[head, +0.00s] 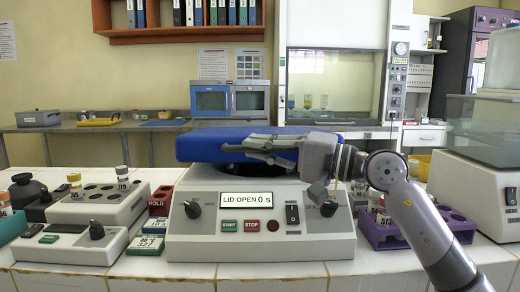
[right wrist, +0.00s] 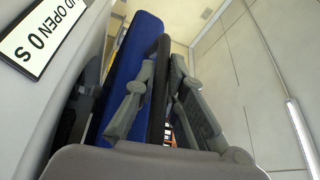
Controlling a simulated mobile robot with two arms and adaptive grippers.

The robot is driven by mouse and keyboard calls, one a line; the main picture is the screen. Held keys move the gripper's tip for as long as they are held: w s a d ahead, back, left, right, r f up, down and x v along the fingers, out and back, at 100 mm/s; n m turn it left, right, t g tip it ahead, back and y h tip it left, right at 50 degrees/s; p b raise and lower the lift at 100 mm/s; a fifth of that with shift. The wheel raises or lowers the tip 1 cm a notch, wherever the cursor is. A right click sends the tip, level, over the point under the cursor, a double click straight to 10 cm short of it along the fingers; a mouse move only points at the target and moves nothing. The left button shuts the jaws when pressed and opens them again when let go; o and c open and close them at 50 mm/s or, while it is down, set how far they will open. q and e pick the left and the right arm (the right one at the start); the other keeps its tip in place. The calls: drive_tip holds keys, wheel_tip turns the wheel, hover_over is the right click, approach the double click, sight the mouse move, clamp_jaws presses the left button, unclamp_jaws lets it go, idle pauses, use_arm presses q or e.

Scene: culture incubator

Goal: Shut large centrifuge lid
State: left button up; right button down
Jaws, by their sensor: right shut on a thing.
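The large centrifuge (head: 180,220) stands on the white tiled bench, and its display reads "LID OPEN 0 s". Its blue lid (head: 203,146) lies nearly flat above the body, with a dark gap (head: 215,168) under the front edge. My right gripper (head: 266,146) reaches in from the right and is shut at the lid's front. In the right wrist view, the gripper's fingers (right wrist: 160,95) lie either side of a dark bar (right wrist: 158,85) beside the blue lid (right wrist: 137,65). Part of the lid is hidden behind the gripper. My left gripper is out of view.
A grey tube block (head: 105,203) and a small device (head: 70,243) stand left of the centrifuge. A purple rack (head: 462,227) stands to the right, near my right arm. A white balance-like device (head: 465,185) is farther right.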

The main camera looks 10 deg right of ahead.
drive_tip(key=shift+r, duration=0.1)
drive_tip(key=c, duration=1.6)
unclamp_jaws()
drive_tip(key=shift+c, duration=0.2)
drive_tip(key=shift+d, duration=0.1)
drive_tip(key=v, duration=1.2)
